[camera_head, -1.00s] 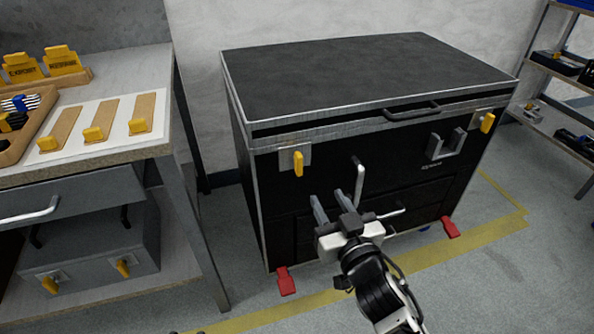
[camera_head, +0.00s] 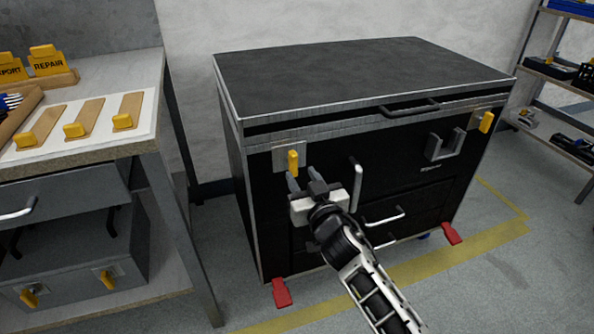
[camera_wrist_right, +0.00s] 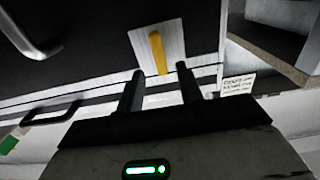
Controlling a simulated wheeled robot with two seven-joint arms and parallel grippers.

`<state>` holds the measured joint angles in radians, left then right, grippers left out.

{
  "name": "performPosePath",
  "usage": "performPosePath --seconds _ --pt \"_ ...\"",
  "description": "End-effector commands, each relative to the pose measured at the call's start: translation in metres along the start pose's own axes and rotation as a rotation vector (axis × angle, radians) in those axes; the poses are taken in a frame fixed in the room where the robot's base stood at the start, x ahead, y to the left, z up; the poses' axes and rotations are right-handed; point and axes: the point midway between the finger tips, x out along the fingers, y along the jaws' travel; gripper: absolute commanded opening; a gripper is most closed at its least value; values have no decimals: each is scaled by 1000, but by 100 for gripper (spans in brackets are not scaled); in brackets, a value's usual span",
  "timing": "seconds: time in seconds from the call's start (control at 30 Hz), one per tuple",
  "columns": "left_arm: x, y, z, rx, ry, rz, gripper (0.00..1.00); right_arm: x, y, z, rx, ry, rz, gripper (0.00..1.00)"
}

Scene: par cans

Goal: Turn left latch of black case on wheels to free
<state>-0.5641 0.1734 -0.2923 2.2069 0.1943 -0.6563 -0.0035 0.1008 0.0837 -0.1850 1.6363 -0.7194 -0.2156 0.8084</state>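The black case on wheels (camera_head: 360,75) stands against the wall with its lid down. Its left latch is a yellow tab (camera_head: 293,161) on a silver plate, pointing down in the head view. The latch also shows in the right wrist view (camera_wrist_right: 157,52). My right gripper (camera_head: 301,182) is open and empty, just below the left latch. In the right wrist view its two fingers (camera_wrist_right: 158,85) are apart, pointing at the latch, and the tab's end is close to the gap between them. My left gripper is not in view.
The right latch (camera_head: 486,121), a grey bracket (camera_head: 446,146) and several handles are on the case front. Red foot pedals (camera_head: 282,293) stick out below. A workbench (camera_head: 90,150) stands left, and shelves (camera_head: 560,80) stand right.

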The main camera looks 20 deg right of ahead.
Motion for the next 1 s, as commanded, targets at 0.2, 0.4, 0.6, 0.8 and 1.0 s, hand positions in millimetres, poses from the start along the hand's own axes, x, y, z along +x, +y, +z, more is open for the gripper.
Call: performPosePath --seconds 0.2,0.4,0.6,0.8,1.0 --pt "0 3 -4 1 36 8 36 32 0 1 0 0 0 36" --pt "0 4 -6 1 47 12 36 42 0 1 0 -1 0 36" --pt "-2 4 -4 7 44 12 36 42 0 0 0 -1 0 36" --pt "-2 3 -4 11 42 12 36 42 0 0 0 -1 0 0" --pt "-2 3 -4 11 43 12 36 42 0 0 -3 -1 0 0"
